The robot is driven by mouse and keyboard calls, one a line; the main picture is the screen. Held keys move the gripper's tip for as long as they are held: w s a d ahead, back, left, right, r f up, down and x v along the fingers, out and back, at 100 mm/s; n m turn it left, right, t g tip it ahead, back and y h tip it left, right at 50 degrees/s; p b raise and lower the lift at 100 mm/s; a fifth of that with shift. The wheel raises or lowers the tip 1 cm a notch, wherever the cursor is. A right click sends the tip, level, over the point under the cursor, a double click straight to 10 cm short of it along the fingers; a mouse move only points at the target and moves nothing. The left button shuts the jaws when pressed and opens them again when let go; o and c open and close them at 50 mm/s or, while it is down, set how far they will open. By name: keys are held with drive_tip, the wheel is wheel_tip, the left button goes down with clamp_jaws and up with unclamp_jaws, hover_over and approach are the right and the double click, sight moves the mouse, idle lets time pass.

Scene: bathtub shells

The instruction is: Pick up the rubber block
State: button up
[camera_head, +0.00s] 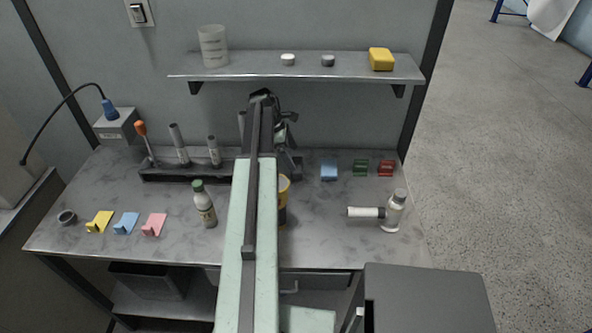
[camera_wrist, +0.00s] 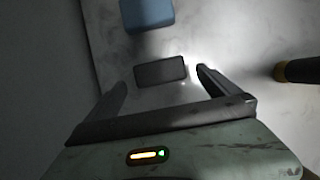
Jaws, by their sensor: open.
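A dark grey rectangular block, which looks like the rubber block (camera_wrist: 160,71), lies on the pale marbled surface in the wrist view. My gripper (camera_wrist: 161,79) is open, with one finger to the left and one to the right of the block in the picture. I cannot tell how far the fingertips are above it, and I see no contact. The jaws hold nothing. In the head view my arm reaches over the back of the workbench, and I cannot make out the block there.
A blue block (camera_wrist: 147,13) lies beyond the dark block. A yellow and dark cylinder (camera_wrist: 298,71) lies to the right; the head view shows a yellow container (camera_head: 284,197) beside my arm. A dark rack (camera_head: 190,171) stands left of my arm. A shelf (camera_head: 260,69) hangs above.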

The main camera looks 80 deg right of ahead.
sight(297, 164)
drive_tip(key=b+x, duration=0.5)
drive_tip(key=x, duration=0.1)
drive_tip(key=shift+w+d+f, duration=0.1)
drive_tip(key=shift+f, duration=0.05)
drive_tip(key=c, duration=1.3)
wheel_tip(297, 164, up, 7)
drive_tip(key=p, duration=0.7)
drive_tip(key=shift+r, duration=0.25)
drive_tip(key=shift+s+r+p, duration=0.25)
drive_tip(key=shift+p, duration=0.25)
drive_tip(key=s+a, duration=0.1)
drive_tip(key=s, duration=0.4)
drive_tip(key=s+a, duration=0.1)
drive_tip(key=s, duration=0.5)
drive_tip(key=s+a, duration=0.2)
drive_tip(key=s, duration=0.4)
drive_tip(key=shift+f+b, duration=0.3)
drive_tip(key=shift+f, duration=0.05)
